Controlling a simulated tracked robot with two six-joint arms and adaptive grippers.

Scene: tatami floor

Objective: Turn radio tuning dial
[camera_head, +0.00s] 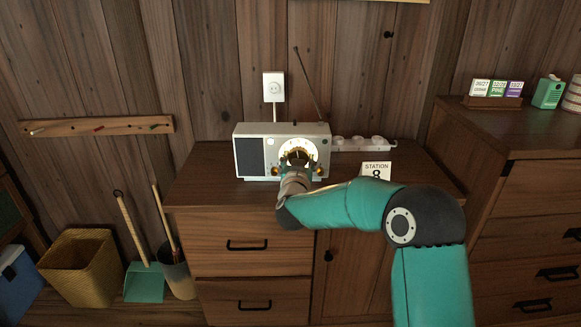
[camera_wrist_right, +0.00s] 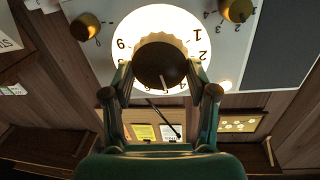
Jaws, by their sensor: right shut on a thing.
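The radio (camera_head: 252,152) is a white box with a dark speaker panel, on top of the wooden cabinet. Its lit round dial face (camera_wrist_right: 150,20) carries numbers around a dark brown tuning knob (camera_wrist_right: 160,60). My right gripper (camera_head: 298,168) reaches the radio's front and is shut on the knob, one finger on each side in the right wrist view (camera_wrist_right: 160,76). A card (camera_head: 376,170) reading "STATION 8" stands right of the radio. My left gripper is out of view.
Two smaller brass knobs, one on the left (camera_wrist_right: 85,27) and one on the right (camera_wrist_right: 236,10), flank the dial. A white power strip (camera_head: 358,143) lies behind the card. The cabinet top (camera_head: 205,185) is clear left of the radio. A wicker basket (camera_head: 82,268) stands on the floor.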

